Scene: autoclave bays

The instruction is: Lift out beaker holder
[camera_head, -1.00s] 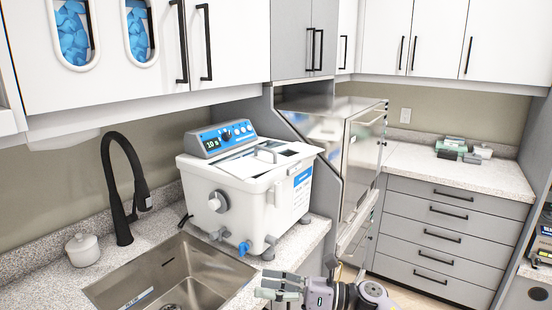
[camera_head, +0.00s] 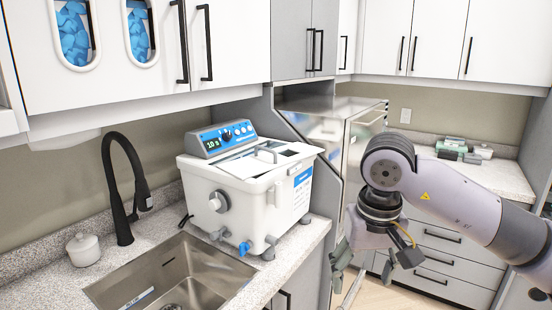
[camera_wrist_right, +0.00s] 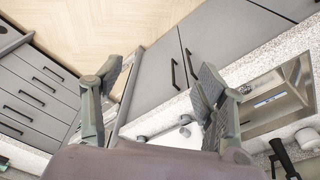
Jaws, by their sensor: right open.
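A white ultrasonic cleaner (camera_head: 245,198) with a blue control panel (camera_head: 222,137) stands on the counter right of the sink. A flat white cover piece with a grey handle (camera_head: 266,154) lies on its top; I cannot tell whether this is the beaker holder, and the tank's inside is hidden. My right gripper (camera_head: 364,272) hangs fingers down, open and empty, to the right of the cleaner and below its top, past the counter edge. In the right wrist view the open fingers (camera_wrist_right: 160,78) have nothing between them. My left gripper is not in view.
The sink (camera_head: 180,273) with a black faucet (camera_head: 122,190) is to the left, beside a small white jar (camera_head: 83,249). A steel autoclave (camera_head: 350,135) stands behind my right arm. Wall cabinets (camera_head: 160,55) hang above the cleaner. The floor by the counter is clear.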

